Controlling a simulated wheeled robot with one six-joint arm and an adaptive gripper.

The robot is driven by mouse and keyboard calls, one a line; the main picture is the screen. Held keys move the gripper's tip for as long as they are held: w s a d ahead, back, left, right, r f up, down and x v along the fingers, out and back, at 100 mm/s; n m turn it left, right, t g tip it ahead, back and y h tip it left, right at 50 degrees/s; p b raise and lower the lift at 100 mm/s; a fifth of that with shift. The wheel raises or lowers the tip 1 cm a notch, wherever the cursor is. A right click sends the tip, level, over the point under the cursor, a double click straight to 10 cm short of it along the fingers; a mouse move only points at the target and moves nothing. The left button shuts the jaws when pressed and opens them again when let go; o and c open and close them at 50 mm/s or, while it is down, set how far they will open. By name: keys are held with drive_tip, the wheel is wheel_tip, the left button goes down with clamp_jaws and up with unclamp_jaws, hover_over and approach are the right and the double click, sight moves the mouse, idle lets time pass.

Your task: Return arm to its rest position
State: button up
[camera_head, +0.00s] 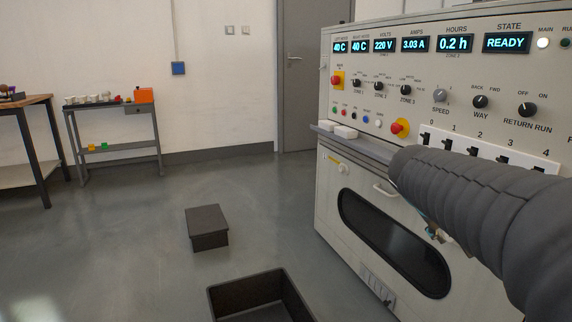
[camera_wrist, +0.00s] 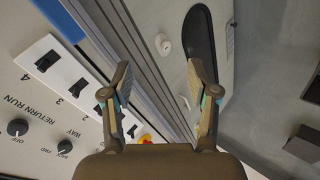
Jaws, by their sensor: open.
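My gripper (camera_wrist: 164,80) is open and empty in the wrist view, its two fingers apart in front of the machine's panel edge and lower front. In the head view my arm in its grey ribbed sleeve reaches in from the right across the machine (camera_head: 345,110). The gripper is mostly hidden behind the arm there, with only a small part showing below the sleeve. The panel shows READY on its state display (camera_head: 507,43). A white strip of black switches (camera_head: 480,146) numbered 0 to 4 lies just above the arm; it also shows in the wrist view (camera_wrist: 62,72).
A ledge (camera_head: 355,145) juts from the machine below the panel, with white blocks on it. A handle (camera_head: 384,190) sticks out below. A dark open bin (camera_head: 258,285) and a dark box (camera_head: 207,226) stand on the floor. Clear floor lies left of the machine.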

drive_tip(key=s+a+f+m+y+p, duration=0.1)
drive_tip(key=s+a+y+p, duration=0.7)
drive_tip(key=s+a, duration=0.9)
drive_tip(key=shift+s+a+f+t, duration=0.3)
drive_tip(key=shift+s+f, duration=0.6)
drive_tip(key=shift+s, duration=0.3)
